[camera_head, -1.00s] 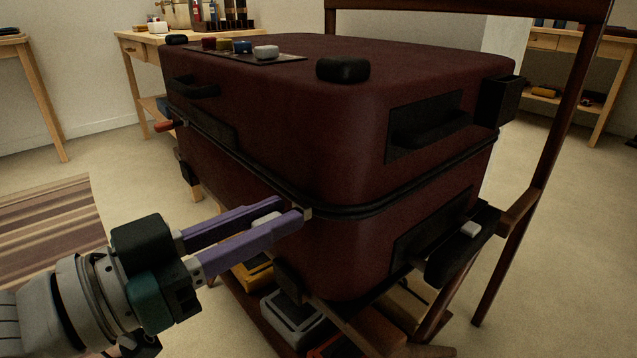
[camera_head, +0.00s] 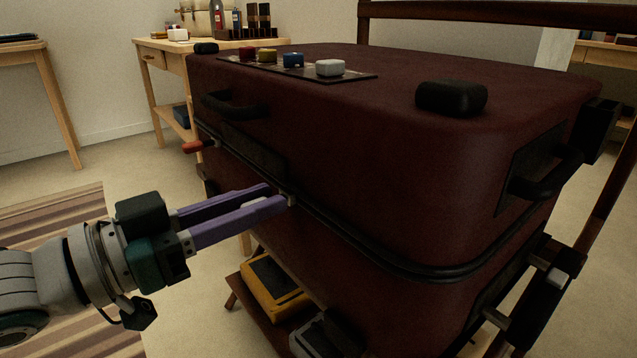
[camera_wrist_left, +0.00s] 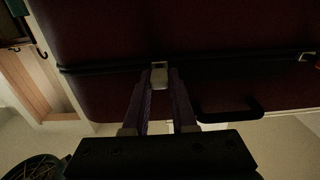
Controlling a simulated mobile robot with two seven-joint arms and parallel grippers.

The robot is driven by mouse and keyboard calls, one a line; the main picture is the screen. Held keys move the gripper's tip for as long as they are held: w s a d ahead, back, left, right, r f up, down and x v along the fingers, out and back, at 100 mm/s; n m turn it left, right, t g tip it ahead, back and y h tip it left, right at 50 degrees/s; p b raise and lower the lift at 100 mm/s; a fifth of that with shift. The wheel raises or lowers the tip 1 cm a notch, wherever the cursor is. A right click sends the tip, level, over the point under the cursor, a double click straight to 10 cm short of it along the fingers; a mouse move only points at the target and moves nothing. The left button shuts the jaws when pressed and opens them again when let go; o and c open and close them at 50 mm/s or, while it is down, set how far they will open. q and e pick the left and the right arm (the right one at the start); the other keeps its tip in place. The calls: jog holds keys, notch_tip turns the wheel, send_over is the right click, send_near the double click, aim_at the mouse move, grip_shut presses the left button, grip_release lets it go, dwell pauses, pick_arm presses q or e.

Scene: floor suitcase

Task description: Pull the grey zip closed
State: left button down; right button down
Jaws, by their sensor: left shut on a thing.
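The dark red suitcase (camera_head: 330,140) stands closed-looking with a black zip track (camera_head: 345,232) running around its middle. The grey zip pull (camera_head: 291,199) sits on this track on the long side facing my left arm. My left gripper (camera_head: 278,194), with purple fingers, is shut on the grey zip pull. The left wrist view also shows the grey pull (camera_wrist_left: 159,75) between the fingertips, against the track. A red-orange pull (camera_head: 192,146) sits farther along the same track, near the far left corner. My right gripper is out of view.
A black side handle (camera_head: 232,105) sits above the track. A wooden stand holds the suitcase, with a yellow-framed box (camera_head: 272,285) below. Blocks, including a white one (camera_head: 330,67), lie on the lid. A wooden table (camera_head: 160,58) stands behind left.

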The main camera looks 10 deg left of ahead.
pick_arm(q)
jog(key=c, duration=1.1)
grip_release()
jog(key=shift+a+f, duration=0.15)
jog(key=o, duration=0.4)
jog(key=shift+w+a, duration=0.1)
jog(key=shift+w, duration=0.05)
jog(key=shift+s+a, duration=0.2)
jog(key=shift+s, duration=0.2)
jog(key=p+v, duration=0.3)
jog(key=v, duration=0.6)
